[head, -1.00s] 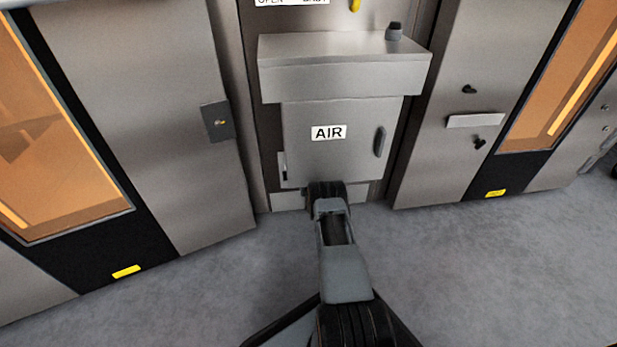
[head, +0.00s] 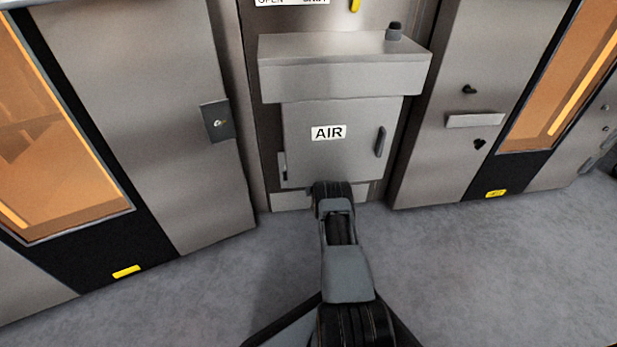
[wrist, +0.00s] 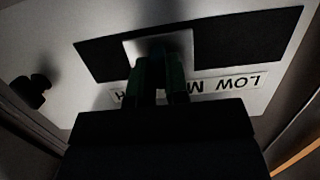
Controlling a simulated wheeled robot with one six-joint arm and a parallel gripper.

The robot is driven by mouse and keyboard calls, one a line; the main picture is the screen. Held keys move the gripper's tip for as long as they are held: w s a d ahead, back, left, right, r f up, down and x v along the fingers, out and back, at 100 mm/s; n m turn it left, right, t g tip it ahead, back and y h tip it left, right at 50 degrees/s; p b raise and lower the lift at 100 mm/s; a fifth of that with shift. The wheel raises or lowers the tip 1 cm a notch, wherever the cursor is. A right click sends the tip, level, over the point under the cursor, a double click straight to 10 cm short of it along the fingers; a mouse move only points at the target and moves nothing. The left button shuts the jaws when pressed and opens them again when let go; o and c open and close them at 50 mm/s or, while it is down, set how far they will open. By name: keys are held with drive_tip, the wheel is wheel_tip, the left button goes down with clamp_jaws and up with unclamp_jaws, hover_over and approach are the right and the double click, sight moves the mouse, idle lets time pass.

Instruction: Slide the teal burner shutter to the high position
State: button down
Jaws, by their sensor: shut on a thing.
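In the wrist view my gripper (wrist: 163,85) is shut on a dark green-teal part that looks like the shutter's grip. The light is dim and the fingers cover most of it. A pale plate (wrist: 158,43) shows behind the fingers, across a long dark slot (wrist: 245,40). The plate lies between the slot's ends, nearer the left end in this view. An upside-down label strip (wrist: 230,84) reads LOW at the right, an M in the middle and an H at the left, partly covered. In the head view my arm hides the gripper and shutter.
A dark knob (wrist: 30,92) is left of the slot in the wrist view. In the head view a grey cabinet marked AIR (head: 340,155) has a handle (head: 380,142) and a hood (head: 340,75). Orange-windowed doors flank it. Grey floor (head: 480,260) is clear.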

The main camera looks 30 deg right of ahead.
drive_tip(key=shift+s+d, duration=0.4)
drive_tip(key=shift+d, duration=0.6)
drive_tip(key=shift+s+d, duration=0.35)
drive_tip(key=shift+d, duration=0.25)
drive_tip(key=shift+s+d, duration=0.3)
drive_tip(key=shift+d, duration=0.3)
drive_tip(key=c, duration=0.9)
unclamp_jaws()
drive_tip(key=p+v, duration=0.1)
drive_tip(key=v, duration=0.1)
drive_tip(key=p+v, duration=0.2)
drive_tip(key=f+p+v, duration=0.1)
drive_tip(key=p+v, duration=0.1)
drive_tip(key=shift+s, duration=0.1)
